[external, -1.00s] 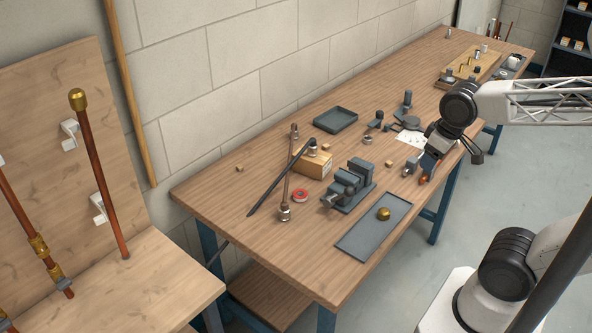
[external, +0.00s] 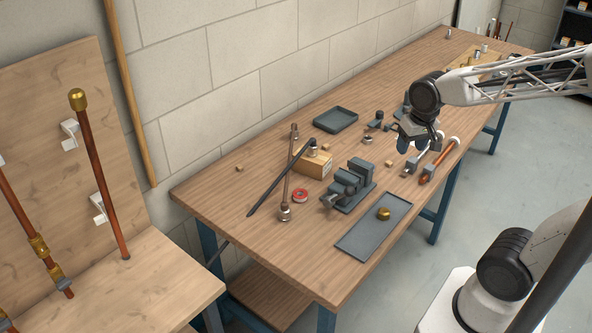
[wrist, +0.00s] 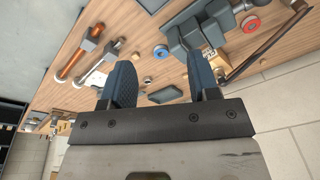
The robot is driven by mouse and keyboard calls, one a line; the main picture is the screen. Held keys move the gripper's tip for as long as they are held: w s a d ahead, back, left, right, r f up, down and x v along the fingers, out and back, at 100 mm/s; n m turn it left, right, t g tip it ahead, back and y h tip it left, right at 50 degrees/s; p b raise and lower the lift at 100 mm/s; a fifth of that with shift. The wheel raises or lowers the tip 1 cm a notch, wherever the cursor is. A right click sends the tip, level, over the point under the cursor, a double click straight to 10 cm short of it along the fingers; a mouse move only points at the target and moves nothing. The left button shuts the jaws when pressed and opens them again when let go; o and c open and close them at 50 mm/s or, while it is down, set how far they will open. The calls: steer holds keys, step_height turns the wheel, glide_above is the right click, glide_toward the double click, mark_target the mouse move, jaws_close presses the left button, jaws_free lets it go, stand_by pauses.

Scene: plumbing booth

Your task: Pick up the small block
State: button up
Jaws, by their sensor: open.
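Several small tan blocks lie apart on the workbench. One small block (external: 389,163) is near the right edge, between the vise and two wrenches. My gripper (external: 405,146) is above the bench, up and right of the nearest block in the external view. In the wrist view my gripper (wrist: 160,64) has its blue fingers wide apart with nothing between them.
The vise (external: 350,187) stands left of the near block. An orange-handled wrench (external: 437,163) and a grey-handled wrench (external: 416,160) lie at its right. A flat tray (external: 360,240) holds a brass fitting (external: 383,213). A dark tray (external: 336,119) lies behind.

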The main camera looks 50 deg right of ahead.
steer(key=w+d+f+m+g, duration=0.1)
steer(key=w+d+f+m, duration=0.6)
steer(key=w+d, duration=0.2)
steer(key=m, duration=0.7)
glide_above(388, 163)
steer(key=shift+g, duration=0.4)
step_height(388, 163, down, 9)
steer(key=shift+f, duration=0.1)
steer(key=shift+a+f, duration=0.1)
steer(key=shift+f, duration=1.15)
steer(key=shift+f, duration=0.15)
steer(key=shift+f, duration=2.45)
steer(key=c, duration=1)
